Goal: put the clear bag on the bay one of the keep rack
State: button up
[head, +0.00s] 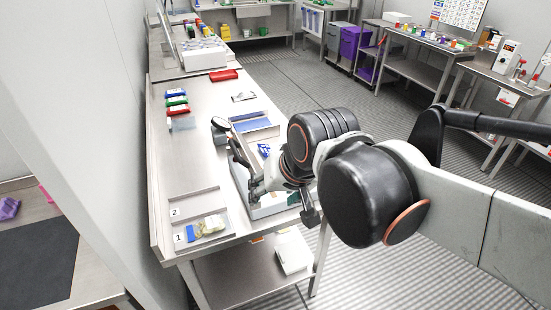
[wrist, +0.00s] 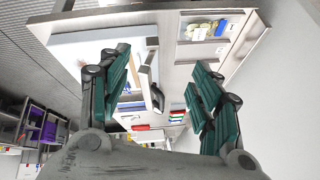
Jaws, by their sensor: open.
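The keep rack (head: 172,200) lies low on the near left of the steel table, with label 2 on its farther bay and label 1 on its nearer bay. A clear bag with pale contents (head: 213,224) lies in bay one, beside something small and blue. The wrist view also shows the bag (wrist: 197,33) at the upper right, beyond the fingers. My gripper (head: 246,168) is over the table, right of the rack and apart from the bag. In the wrist view its green-padded fingers (wrist: 163,88) are spread with nothing held between them.
A pale tray (head: 268,209) lies under my gripper. Blue, green and red packs (head: 176,103) are along the wall; a red tray (head: 224,75) is farther back.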

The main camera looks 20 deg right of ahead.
jog(key=s+n, duration=0.1)
jog(key=s+d+n, duration=0.1)
jog(key=s+n+t, duration=0.1)
jog(key=shift+s+d+f+h, duration=0.15)
jog(key=shift+d+h, duration=0.1)
jog(key=shift+h, duration=0.15)
dwell(1.0)
